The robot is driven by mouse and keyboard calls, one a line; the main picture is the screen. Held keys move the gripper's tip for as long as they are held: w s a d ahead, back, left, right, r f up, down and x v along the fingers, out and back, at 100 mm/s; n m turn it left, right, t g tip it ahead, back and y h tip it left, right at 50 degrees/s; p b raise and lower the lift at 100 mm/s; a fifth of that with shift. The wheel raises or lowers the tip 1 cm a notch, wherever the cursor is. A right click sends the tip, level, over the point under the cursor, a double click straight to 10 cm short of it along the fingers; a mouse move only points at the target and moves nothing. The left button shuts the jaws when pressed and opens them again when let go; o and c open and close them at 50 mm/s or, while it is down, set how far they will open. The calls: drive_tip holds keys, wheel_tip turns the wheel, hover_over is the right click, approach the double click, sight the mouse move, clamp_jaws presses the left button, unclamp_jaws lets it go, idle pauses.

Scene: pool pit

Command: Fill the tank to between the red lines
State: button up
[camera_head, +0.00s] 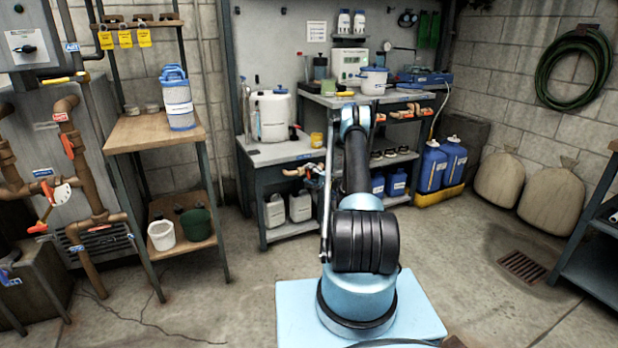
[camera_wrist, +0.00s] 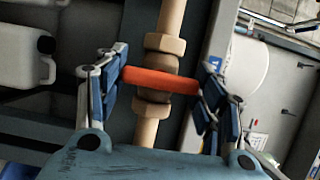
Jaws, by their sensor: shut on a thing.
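A white tank (camera_head: 270,118) stands on the left grey workbench in the head view. No red lines or liquid level can be made out on it. A pale rounded body (camera_wrist: 247,68), likely the tank, shows at the right of the wrist view. A copper pipe with a valve (camera_wrist: 168,42) runs through the middle of that view, and an orange-red handle (camera_wrist: 182,84) lies across it. My gripper (camera_wrist: 162,79) is shut on this handle, with a finger at each end. In the head view my arm hides much of the gripper and part of the piping at the bench front.
White jugs (camera_head: 299,206) stand on the shelf below the bench. Blue canisters (camera_head: 432,168) are to the right. A wooden stand (camera_head: 150,131) holds a blue-and-white container (camera_head: 178,102) at left. The concrete floor between is clear.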

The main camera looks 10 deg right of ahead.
drive_tip(key=shift+d+f, duration=0.1)
drive_tip(key=shift+d, duration=0.1)
drive_tip(key=o, duration=1.1)
drive_tip(key=shift+f, duration=0.1)
drive_tip(key=shift+c, duration=0.2)
drive_tip(key=shift+a, duration=0.1)
drive_tip(key=v, duration=1.2)
drive_tip(key=shift+a, duration=0.1)
